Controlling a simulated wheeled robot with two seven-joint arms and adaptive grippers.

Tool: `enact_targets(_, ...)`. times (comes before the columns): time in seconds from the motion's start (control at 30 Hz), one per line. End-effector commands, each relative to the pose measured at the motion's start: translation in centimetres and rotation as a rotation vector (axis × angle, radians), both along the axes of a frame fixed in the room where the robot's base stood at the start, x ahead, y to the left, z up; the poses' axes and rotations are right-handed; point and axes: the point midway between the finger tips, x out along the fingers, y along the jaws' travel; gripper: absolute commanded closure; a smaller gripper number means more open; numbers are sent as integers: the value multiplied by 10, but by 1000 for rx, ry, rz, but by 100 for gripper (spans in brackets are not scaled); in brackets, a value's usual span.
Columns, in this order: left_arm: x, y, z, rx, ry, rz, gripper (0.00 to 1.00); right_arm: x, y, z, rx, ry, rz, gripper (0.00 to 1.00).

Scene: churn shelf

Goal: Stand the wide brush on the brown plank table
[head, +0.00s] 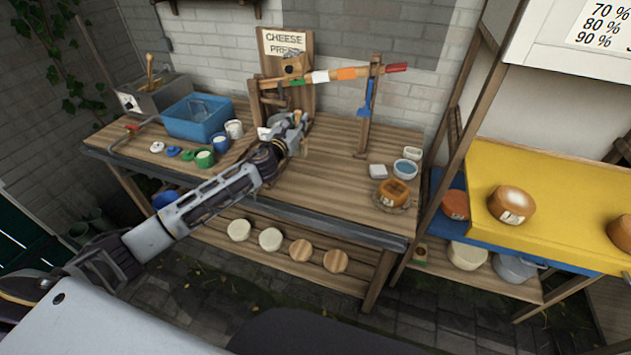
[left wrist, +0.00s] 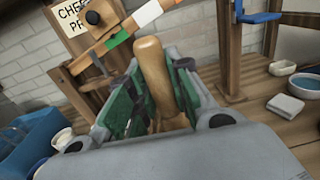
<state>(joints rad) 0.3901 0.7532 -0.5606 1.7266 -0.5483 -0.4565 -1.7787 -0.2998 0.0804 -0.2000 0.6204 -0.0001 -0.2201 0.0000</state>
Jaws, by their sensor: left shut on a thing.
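My left gripper (head: 296,130) is shut on the wide brush, over the back middle of the brown plank table (head: 332,170), in front of the cheese press sign. In the left wrist view, the brush's pale wooden handle (left wrist: 151,65) sticks up, slightly tilted, between the green-padded fingers (left wrist: 160,105). The bristle end is hidden by the gripper, and I cannot tell whether it touches the table. Bare planks also show in the left wrist view (left wrist: 250,118). My right gripper is out of view.
A wooden press (head: 372,105) with a coloured beam stands behind the gripper. Left are a blue tub (head: 188,128) and several cups. Right are a white block (head: 377,171), a blue-filled bowl (head: 405,168) and a cheese (head: 393,192). The table's front middle is clear.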

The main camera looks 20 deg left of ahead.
Motion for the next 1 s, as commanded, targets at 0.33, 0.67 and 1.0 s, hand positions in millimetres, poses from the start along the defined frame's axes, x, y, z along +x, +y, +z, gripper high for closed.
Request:
enact_targets(0.33, 0, 7, -2, 0, 0, 31, 100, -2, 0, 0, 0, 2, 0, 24)
enact_targets(0.67, 0, 7, -6, -1, 1, 31, 100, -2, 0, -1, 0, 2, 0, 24)
enact_targets(1.0, 0, 6, -46, -2, 2, 31, 100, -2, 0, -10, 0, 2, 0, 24)
